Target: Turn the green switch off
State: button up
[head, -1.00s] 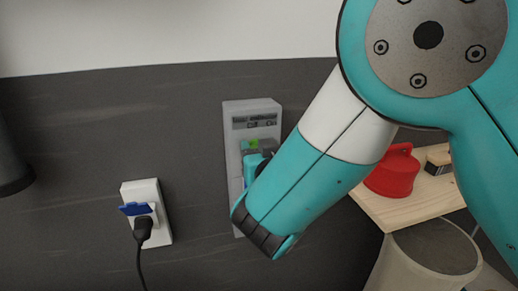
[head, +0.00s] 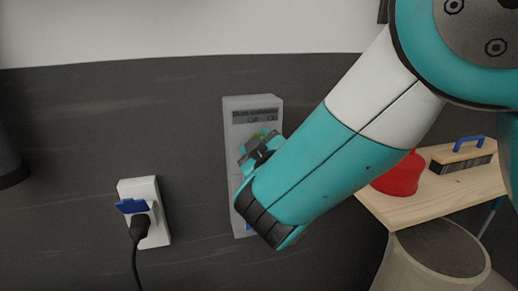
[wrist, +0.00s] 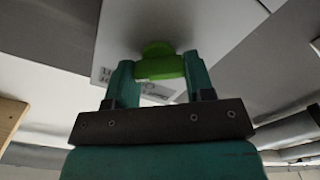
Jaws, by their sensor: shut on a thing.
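A grey switch box (head: 235,118) is mounted on the dark wall, with a label reading Off on the left and On on the right. Its green switch (head: 264,136) shows only as a small patch beside my gripper (head: 258,151) in the head view. In the wrist view the green switch knob (wrist: 159,63) sits between the two teal fingers of my gripper (wrist: 159,78), which are shut on it. The gripper is tilted. My wrist and forearm hide much of the lower box, where a bit of blue shows.
A white socket (head: 145,190) with a blue flap and black plug is left of the box. At right, a wooden shelf (head: 440,200) holds a red object (head: 402,176) and a blue-handled brush (head: 462,153). A pale bin (head: 430,265) stands below it.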

jog(key=n, duration=0.5)
jog(key=shift+a+n, duration=0.1)
jog(key=shift+n, duration=0.2)
jog(key=shift+f+n+p, duration=0.2)
jog(key=shift+n+p, duration=0.15)
jog(key=shift+n, duration=1.85)
jog(key=o, duration=0.9)
jog(key=shift+s, duration=0.1)
